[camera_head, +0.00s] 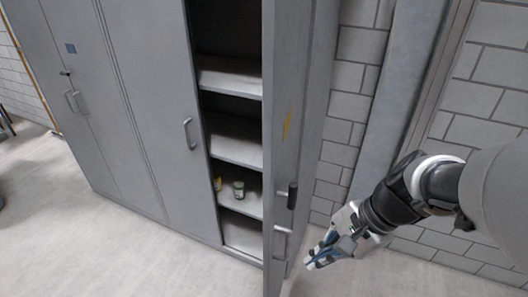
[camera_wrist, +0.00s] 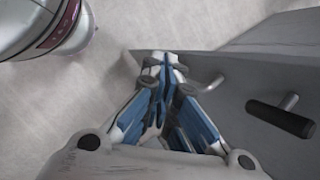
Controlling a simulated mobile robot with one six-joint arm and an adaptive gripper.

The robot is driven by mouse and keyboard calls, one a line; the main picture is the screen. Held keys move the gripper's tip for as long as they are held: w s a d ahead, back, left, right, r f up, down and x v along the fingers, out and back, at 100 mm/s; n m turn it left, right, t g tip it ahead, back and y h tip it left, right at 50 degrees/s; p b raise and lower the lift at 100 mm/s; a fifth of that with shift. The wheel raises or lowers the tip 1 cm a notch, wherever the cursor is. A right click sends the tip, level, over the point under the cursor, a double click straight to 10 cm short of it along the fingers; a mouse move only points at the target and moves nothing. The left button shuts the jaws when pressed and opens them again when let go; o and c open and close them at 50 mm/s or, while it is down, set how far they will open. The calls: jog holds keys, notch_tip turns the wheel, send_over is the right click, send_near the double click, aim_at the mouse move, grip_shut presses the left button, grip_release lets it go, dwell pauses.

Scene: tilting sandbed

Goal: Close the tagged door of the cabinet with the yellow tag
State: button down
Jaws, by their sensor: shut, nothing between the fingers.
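The grey cabinet door (camera_head: 290,80) with a yellow tag (camera_head: 288,122) stands swung open at the right of the cabinet's shelves, its tagged face turned right. It carries a black handle (camera_head: 292,196) and a metal pull handle (camera_head: 276,243). In the wrist view the door (camera_wrist: 225,75) lies at the right, with the black handle (camera_wrist: 281,119) and a metal handle (camera_wrist: 212,86) in front of it. My gripper (camera_head: 312,264) is shut and empty, low on the tagged side, close to the door. It also shows in the wrist view (camera_wrist: 163,62); contact cannot be told.
The open bay holds shelves (camera_head: 232,147) with a green can (camera_head: 239,189) and a small yellow item (camera_head: 217,184). Closed grey doors (camera_head: 150,100) stand at the left, one with a blue tag (camera_head: 70,48). A brick wall (camera_head: 490,75) is at the right. The floor (camera_head: 120,245) in front is clear.

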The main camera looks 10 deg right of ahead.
jog(key=w+d+f+m+t+y, duration=0.25)
jog(key=w+d+f+m, duration=0.35)
jog(key=m, duration=0.3)
jog(key=b, duration=0.5)
send_near(288, 252)
jog(key=a+f, duration=0.3)
jog(key=a, duration=0.3)
jog(key=shift+w+a+g+y, duration=0.25)
jog(key=shift+w+a+y, duration=0.1)
jog(key=shift+a, duration=0.05)
jog(key=shift+w+a, duration=0.15)
jog(key=shift+a, duration=0.15)
jog(key=shift+w, duration=0.1)
